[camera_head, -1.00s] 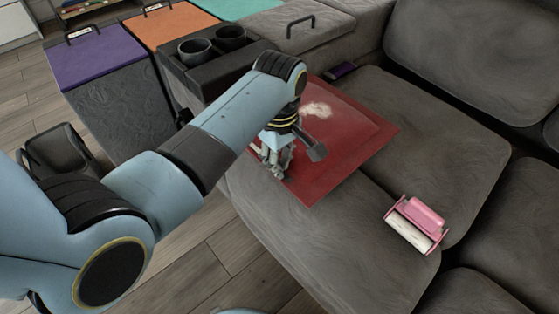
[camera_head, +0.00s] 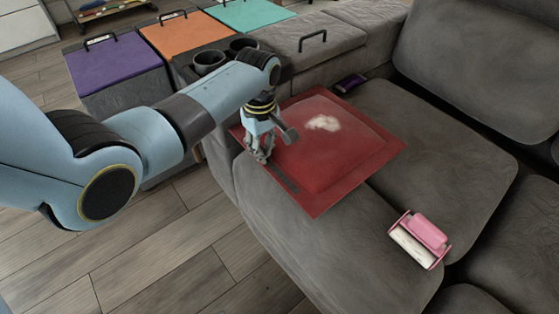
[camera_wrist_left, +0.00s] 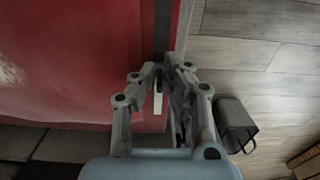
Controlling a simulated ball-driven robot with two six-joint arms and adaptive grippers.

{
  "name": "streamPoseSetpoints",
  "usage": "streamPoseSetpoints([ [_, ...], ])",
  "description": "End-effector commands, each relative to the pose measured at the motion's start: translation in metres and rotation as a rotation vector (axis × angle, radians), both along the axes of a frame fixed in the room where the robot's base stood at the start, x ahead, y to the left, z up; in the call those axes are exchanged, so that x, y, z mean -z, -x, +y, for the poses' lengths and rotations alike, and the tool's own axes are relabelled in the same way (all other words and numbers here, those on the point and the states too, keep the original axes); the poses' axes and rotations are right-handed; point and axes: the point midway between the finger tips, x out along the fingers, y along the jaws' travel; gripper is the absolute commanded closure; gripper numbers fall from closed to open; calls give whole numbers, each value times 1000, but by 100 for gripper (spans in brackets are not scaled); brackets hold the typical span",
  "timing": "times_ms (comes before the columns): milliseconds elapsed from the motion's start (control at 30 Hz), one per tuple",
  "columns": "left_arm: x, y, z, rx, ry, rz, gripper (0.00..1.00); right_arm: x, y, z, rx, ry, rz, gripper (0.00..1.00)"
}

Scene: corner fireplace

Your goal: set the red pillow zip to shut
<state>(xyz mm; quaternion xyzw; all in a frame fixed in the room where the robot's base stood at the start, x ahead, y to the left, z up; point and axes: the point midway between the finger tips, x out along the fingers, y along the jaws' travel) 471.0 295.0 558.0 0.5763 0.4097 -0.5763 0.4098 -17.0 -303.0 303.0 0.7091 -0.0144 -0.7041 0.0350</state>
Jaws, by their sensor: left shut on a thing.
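The red pillow (camera_head: 345,165) lies flat on the grey sofa, with a whitish patch on its top. Its zip (camera_head: 283,178) shows as a dark strip along the near left edge; the strip also shows in the left wrist view (camera_wrist_left: 163,25). My left gripper (camera_head: 261,158) points down at this edge, close to the pillow's left corner. In the left wrist view its fingers (camera_wrist_left: 167,68) are closed together at the strip, shut on the zip's pull, which they mostly hide. A small pale piece (camera_wrist_left: 158,100) shows between the fingers. My right gripper is not in view.
A small purple item (camera_head: 350,83) lies behind the pillow. Black cups (camera_head: 209,62) stand in the console behind my left arm. A dark bin (camera_wrist_left: 235,124) stands on the floor.

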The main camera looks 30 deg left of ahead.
Motion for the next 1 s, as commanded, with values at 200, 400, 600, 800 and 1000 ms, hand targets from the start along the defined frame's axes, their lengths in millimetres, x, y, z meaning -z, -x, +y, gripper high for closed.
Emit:
streamPoseSetpoints([
  [200, 0, -17, 48, -2, -4, 0, 100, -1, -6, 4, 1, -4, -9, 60],
  [400, 1, -24, 71, -1, -3, 1, 100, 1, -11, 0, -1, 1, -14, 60],
  [600, 0, -27, 77, 1, -2, 0, 100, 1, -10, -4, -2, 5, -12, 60],
  [800, 0, -27, 77, 1, -2, 0, 100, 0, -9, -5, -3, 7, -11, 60],
  [1000, 0, -27, 77, 1, -2, 0, 82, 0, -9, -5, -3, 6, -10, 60],
])
